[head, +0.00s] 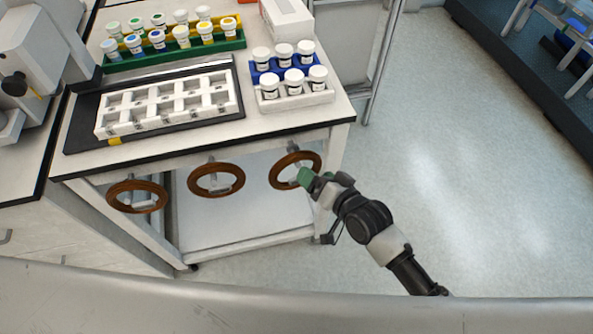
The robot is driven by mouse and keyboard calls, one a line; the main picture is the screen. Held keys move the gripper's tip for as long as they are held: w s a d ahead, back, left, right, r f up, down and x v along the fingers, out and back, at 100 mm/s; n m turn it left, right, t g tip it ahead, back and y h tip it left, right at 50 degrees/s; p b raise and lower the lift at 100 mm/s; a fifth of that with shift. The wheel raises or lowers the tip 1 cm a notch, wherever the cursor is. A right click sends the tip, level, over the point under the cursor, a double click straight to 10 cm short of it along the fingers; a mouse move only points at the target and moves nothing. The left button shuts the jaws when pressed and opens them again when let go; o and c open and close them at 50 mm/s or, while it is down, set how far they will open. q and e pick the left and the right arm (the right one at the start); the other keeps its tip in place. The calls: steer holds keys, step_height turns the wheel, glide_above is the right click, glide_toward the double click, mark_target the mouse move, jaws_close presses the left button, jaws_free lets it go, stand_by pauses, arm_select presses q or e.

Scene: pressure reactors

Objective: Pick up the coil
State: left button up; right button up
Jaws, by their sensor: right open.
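Three brown ring-shaped coils hang on the front of the white bench: a left one (137,209), a middle one (201,192) and a right one (273,172). Each sits around a pale peg or holder. My right gripper (306,178), with green fingertips, is open at the right side of the right coil. Its fingertips overlap that coil's rim in the picture, and I cannot tell whether they touch it. My left gripper is not in view.
On the bench top (200,143) stand a white rack (170,101) on a black tray, rows of white-capped jars (293,76) and a green holder (223,46) with more jars. A grey instrument (40,45) is at the left. The floor (455,180) at the right is clear.

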steer(key=shift+x, duration=1.6)
steer(key=shift+d+f, duration=0.1)
steer(key=shift+c, duration=0.4)
steer(key=c, duration=1.1)
steer(key=shift+o, duration=0.2)
steer(key=shift+s, duration=0.1)
steer(key=shift+r, duration=0.45)
steer(key=shift+c, duration=1.3)
steer(key=shift+s+d+r, duration=0.15)
steer(key=shift+s, duration=0.1)
jaws_close()
steer(key=s+d, duration=1.1)
steer(key=s, duration=0.2)
steer(key=shift+r, duration=0.2)
